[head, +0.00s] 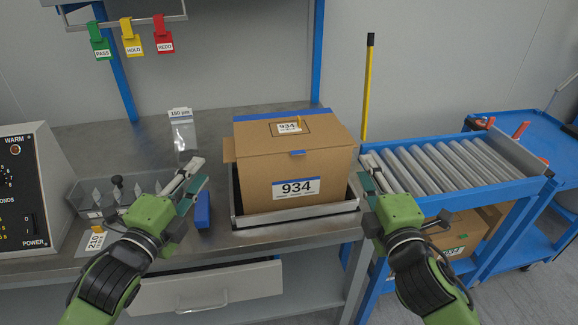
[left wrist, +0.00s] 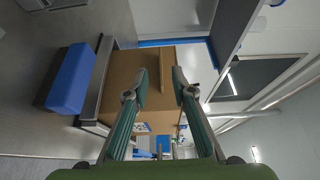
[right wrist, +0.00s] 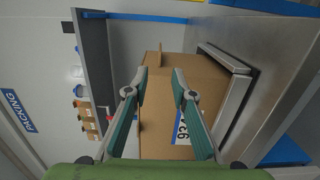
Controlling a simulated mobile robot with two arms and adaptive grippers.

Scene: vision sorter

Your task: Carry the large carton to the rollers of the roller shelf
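The large carton (head: 298,165) is brown, closed, and labelled 934. It sits upright on a low metal tray (head: 290,217) on the bench. My left gripper (head: 190,180) is open and empty, to the left of the carton and apart from it. My right gripper (head: 374,174) is open and empty, close by the carton's right side. The carton also shows beyond the fingers in the left wrist view (left wrist: 122,75) and in the right wrist view (right wrist: 200,80). The roller shelf's rollers (head: 440,163) lie to the right of the bench and are bare.
A blue block (head: 203,210) lies between my left gripper and the tray. A yellow pole (head: 368,90) stands behind the rollers. Another carton (head: 465,235) is on the shelf below them. A control box (head: 30,190) and a metal holder (head: 92,197) stand at the left.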

